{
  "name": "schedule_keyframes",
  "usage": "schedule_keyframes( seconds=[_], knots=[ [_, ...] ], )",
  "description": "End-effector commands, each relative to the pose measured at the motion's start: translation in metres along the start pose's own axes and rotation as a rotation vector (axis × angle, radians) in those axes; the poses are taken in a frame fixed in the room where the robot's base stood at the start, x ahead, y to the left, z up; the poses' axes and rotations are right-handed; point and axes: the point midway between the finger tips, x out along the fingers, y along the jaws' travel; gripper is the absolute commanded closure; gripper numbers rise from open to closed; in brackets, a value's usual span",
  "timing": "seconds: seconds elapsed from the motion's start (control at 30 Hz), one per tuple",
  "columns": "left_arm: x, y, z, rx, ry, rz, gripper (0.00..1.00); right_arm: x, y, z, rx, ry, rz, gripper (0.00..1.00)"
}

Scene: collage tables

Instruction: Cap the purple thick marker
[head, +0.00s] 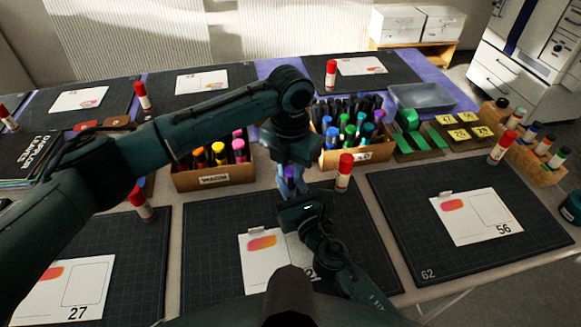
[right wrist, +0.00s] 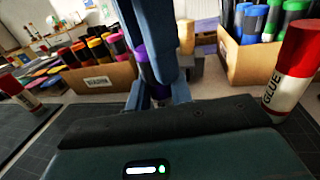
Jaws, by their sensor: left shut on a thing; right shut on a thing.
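The purple thick marker (head: 289,172) is nearly upright above the middle of the table, at my left gripper (head: 287,180), which points down from above. In the right wrist view the marker (right wrist: 141,53) shows a purple upper end and a dark part below, beside the left gripper's blue-grey fingers. My right gripper (right wrist: 158,97) reaches in low from the front and is shut on a small purple piece (right wrist: 160,91), which seems to be the cap. It is directly under the dark part. The fingers hide the join, so I cannot tell whether the two pieces touch.
A box of warm-coloured markers (head: 214,178) stands left of the grippers, and a box of cool-coloured ones (head: 356,157) right. A red-and-white glue stick (head: 344,173) stands close on the right. A card (head: 262,248) lies on the dark mat (head: 215,225) below.

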Motion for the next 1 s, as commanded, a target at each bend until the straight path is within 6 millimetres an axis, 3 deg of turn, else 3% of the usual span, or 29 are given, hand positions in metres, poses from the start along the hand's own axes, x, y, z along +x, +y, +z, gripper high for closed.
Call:
schedule_keyframes(
  seconds=[0.03, 1.0],
  knots=[
    [0.006, 0.002, -0.003, -0.004, 0.011, 0.004, 1.0, 0.0, 0.003, 0.003, 0.0, -0.007, 0.006, 1.0],
    [-0.011, 0.0, -0.001, 0.0, -0.01, 0.004, 1.0, 0.0, 0.0, 0.001, 0.001, -0.002, 0.0, 1.0]
  ],
)
